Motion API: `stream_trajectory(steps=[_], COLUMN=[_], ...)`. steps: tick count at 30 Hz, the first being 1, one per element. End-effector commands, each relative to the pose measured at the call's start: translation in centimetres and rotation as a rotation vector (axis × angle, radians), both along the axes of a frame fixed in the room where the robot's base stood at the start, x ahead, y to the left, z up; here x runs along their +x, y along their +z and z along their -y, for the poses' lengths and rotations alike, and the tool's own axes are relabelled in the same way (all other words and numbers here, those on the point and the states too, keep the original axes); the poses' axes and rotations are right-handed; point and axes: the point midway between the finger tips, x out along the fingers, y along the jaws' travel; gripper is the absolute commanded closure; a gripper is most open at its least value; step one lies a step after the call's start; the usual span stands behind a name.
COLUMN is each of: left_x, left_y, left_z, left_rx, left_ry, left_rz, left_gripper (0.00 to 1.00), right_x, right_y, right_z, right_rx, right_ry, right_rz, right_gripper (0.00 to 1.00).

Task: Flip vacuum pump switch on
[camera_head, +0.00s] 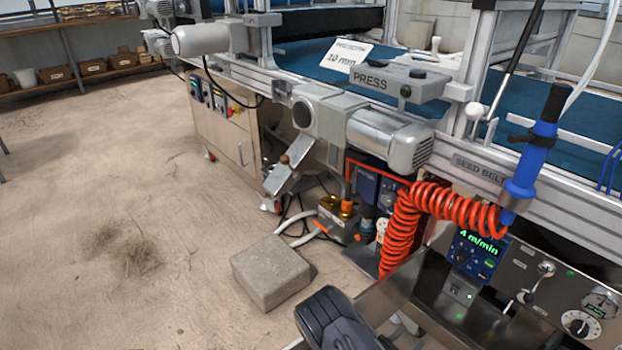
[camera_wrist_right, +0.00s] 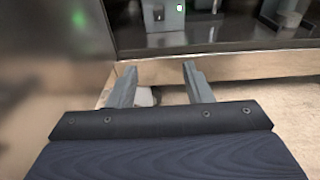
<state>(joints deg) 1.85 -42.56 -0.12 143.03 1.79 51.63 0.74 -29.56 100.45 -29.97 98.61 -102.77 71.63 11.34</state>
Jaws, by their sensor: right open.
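A grey pump-like unit (camera_head: 338,218) with brass and orange fittings sits on the floor below the press and may be the vacuum pump. I cannot make out a switch on it. A steel panel holds a small switch plate (camera_head: 459,291) with a green light, below a blue display; I cannot tell whether this is the pump switch. My right gripper (camera_head: 338,320) shows as a dark body at the lower middle. In the right wrist view its two grey fingers (camera_wrist_right: 158,85) are apart and empty, close to steel sheet. My left gripper is out of view.
A concrete block (camera_head: 271,271) lies on the floor left of my right gripper. A coiled orange hose (camera_head: 400,232) hangs beside the steel panel. The seed belt frame (camera_head: 480,166) runs above. The floor at left is mostly clear.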

Motion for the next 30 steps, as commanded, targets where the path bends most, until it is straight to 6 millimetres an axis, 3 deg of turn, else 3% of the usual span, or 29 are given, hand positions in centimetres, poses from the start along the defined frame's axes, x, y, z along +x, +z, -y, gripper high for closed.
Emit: stream_trajectory(steps=[11,17,23,30], left_x=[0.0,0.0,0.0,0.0], left_y=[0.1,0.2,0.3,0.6], left_z=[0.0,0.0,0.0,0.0], left_rx=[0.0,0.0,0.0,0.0], left_ry=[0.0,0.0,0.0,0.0], left_rz=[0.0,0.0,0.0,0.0], left_gripper=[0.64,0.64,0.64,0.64], right_x=[-0.7,-1.9,-4.3,-10.0], right_y=[3.4,6.2,9.9,15.8], right_z=[2.0,3.6,5.3,6.2], right_rx=[0.087,0.177,0.326,0.662], right_ry=[-0.187,-0.36,-0.61,-1.05], right_rz=[0.062,0.115,0.19,0.318], right_gripper=[0.55,0.55,0.55,0.55])
